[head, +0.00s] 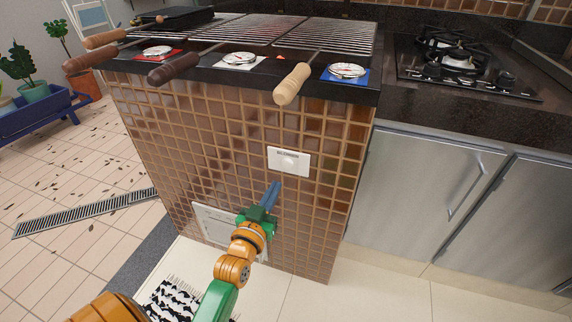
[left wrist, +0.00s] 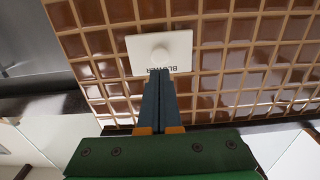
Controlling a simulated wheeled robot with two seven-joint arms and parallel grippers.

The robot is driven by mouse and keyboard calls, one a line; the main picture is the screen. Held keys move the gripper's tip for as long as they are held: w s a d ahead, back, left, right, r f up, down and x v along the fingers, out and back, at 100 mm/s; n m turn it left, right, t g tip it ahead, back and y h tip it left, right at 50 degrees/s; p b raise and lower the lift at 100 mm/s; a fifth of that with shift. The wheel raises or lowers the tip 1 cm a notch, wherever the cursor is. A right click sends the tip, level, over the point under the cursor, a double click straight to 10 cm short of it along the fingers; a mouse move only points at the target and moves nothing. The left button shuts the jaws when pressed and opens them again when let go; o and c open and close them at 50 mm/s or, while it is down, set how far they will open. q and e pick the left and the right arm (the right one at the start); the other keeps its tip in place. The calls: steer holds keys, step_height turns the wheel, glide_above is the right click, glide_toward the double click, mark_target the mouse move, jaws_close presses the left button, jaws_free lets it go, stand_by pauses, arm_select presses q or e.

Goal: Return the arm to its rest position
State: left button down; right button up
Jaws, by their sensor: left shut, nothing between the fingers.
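My left gripper (head: 272,190) is shut and empty. It points at the brown tiled front of the grill counter, just below a white wall plate (head: 289,161) with a round knob and a dark label. In the left wrist view the shut fingers (left wrist: 160,78) overlap the lower edge of the white plate (left wrist: 178,50). I cannot tell whether the fingertips touch the plate or the tiles. My left arm (head: 233,268), orange and green, reaches in from the bottom left. My right gripper is not in view.
The tiled grill counter (head: 235,130) stands directly ahead. Wooden-handled grill racks (head: 325,36) lie on it, handles (head: 292,84) overhanging its front edge. White dials on red, white and blue plates (head: 347,72) sit along the edge. Steel cabinets (head: 420,190) and a stove (head: 460,65) are right. Open floor is left.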

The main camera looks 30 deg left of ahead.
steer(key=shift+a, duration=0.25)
